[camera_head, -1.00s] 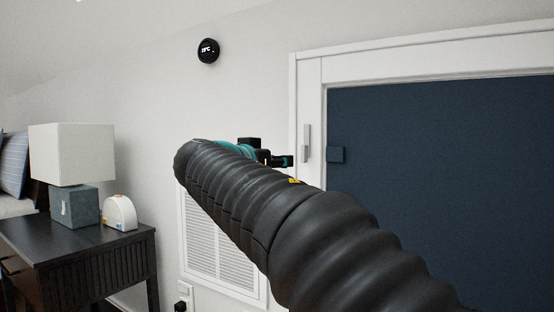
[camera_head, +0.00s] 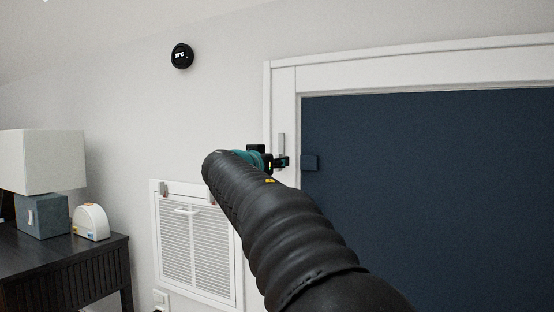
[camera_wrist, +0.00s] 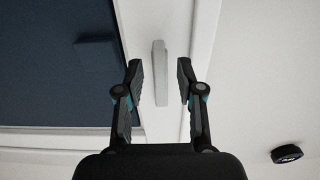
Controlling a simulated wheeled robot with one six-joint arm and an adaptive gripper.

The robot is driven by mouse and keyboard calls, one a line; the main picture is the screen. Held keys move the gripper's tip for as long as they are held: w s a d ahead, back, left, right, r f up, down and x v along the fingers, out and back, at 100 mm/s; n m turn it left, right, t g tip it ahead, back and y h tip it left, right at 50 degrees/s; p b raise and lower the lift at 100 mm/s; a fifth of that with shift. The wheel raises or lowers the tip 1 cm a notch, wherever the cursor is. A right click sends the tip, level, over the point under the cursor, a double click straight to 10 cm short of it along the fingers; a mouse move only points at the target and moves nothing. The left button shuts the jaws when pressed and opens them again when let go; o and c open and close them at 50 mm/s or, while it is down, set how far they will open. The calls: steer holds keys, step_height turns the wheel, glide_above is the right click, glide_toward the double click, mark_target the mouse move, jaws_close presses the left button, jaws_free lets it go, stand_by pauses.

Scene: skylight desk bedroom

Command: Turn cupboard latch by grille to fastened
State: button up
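The cupboard latch (camera_head: 281,144) is a slim pale-grey bar on the white frame left of the dark blue door (camera_head: 430,190). It stands upright along the frame. In the wrist view the latch (camera_wrist: 160,73) lies between my two fingers, with a gap on both sides. My gripper (camera_wrist: 158,78) is open and empty. In the head view my gripper (camera_head: 284,162) is at the latch's lower part and partly hides it. I cannot tell how deep the fingers reach around it.
A blue block (camera_head: 310,163) sits on the door beside the latch, also in the wrist view (camera_wrist: 97,53). A white wall grille (camera_head: 188,255) is below left. A round black dial (camera_head: 182,56) is on the wall. A dark desk (camera_head: 70,268) holds a lamp (camera_head: 42,162).

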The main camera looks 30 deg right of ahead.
steer(key=shift+w+d, duration=0.2)
steer(key=shift+d, duration=0.15)
steer(key=shift+c, duration=0.2)
jaws_close()
